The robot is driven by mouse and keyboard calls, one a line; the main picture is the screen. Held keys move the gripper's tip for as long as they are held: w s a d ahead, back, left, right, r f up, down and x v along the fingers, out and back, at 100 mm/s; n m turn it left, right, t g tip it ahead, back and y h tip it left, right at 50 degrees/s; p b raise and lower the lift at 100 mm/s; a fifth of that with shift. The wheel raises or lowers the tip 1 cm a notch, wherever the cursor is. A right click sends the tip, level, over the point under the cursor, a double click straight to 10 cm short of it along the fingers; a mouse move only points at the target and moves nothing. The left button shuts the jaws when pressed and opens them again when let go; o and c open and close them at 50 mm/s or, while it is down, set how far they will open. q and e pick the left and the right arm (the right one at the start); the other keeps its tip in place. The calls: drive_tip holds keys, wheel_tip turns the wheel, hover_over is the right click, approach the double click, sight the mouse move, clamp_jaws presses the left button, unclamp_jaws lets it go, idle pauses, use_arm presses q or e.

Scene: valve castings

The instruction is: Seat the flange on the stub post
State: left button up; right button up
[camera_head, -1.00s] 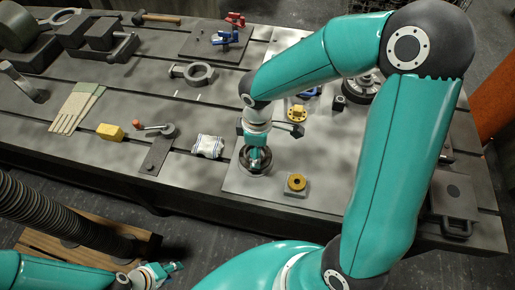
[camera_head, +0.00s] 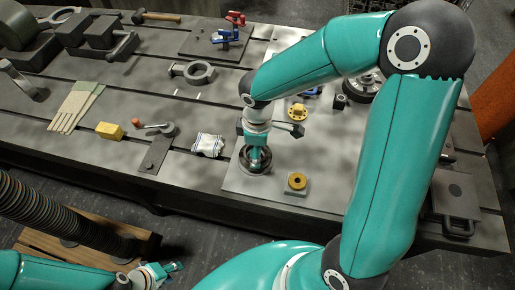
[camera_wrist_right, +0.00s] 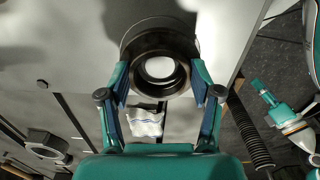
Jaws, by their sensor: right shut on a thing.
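The flange (camera_wrist_right: 160,88) is a dark metal ring with a round bore. My right gripper (camera_wrist_right: 161,80) is shut on it, one finger on each side, in the right wrist view. In the head view my right gripper (camera_head: 257,158) points down over the grey plate, and the flange (camera_head: 254,166) is partly hidden by it. A pale round area shows through the bore; I cannot tell whether it is the stub post's top. I cannot tell whether the flange is seated. My left gripper (camera_head: 165,270) is low at the front, away from the table; its finger gap is unclear.
A small block with a brass ring (camera_head: 297,182) stands just right of the flange. A yellow flanged part (camera_head: 297,112) is behind. A white cloth (camera_head: 208,145), a lever tool (camera_head: 157,148) and a yellow block (camera_head: 109,131) lie to the left.

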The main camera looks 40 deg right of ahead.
drive_tip(key=shift+f, duration=0.1)
drive_tip(key=shift+f+b, duration=0.7)
drive_tip(key=o, duration=1.6)
drive_tip(key=shift+o, duration=0.2)
drive_tip(key=shift+r, duration=0.1)
wheel_tip(320, 180, up, 12)
